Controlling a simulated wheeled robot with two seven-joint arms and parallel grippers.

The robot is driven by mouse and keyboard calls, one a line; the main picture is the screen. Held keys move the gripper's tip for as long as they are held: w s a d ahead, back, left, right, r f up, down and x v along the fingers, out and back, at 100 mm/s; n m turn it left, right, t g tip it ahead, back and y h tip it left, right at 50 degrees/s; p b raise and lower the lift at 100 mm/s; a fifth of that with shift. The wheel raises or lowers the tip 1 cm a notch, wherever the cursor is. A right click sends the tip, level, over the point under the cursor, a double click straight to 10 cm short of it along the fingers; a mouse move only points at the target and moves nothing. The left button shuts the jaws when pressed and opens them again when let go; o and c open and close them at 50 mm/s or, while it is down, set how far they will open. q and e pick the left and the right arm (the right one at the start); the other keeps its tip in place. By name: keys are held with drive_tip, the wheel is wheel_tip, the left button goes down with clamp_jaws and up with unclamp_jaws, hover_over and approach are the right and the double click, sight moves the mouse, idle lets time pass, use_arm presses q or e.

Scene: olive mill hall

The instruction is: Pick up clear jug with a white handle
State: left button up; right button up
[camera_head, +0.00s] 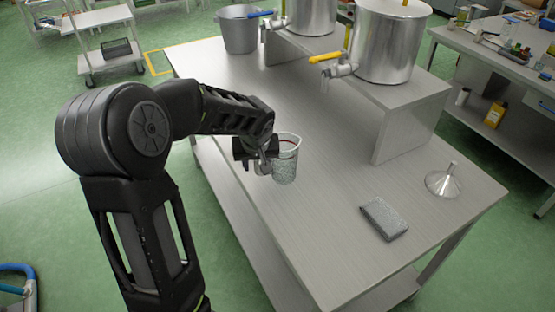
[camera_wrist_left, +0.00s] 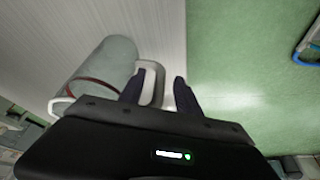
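The clear jug (camera_head: 286,168) stands upright near the left edge of the metal table, with a red line around it near the rim. It fills the left of the left wrist view (camera_wrist_left: 105,62). Its white handle (camera_wrist_left: 159,80) lies between the two fingers of my left gripper (camera_wrist_left: 158,92). The fingers are apart, with a gap between the handle and the right-hand finger; whether the other finger touches the handle I cannot tell. In the head view my left gripper (camera_head: 258,155) is beside the jug, partly hidden by its own wrist. My right gripper is not in view.
A grey sponge-like block (camera_head: 384,219) and a clear funnel (camera_head: 443,182) lie on the table (camera_head: 325,235) to the right. Steel vats with taps (camera_head: 391,42) stand on a raised shelf behind, beside a grey bucket (camera_head: 240,30). The table between is clear.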

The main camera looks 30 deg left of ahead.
use_arm(q)
drive_tip(key=shift+f, duration=0.15)
drive_tip(key=shift+c, duration=0.4)
clamp_jaws()
idle(0.5)
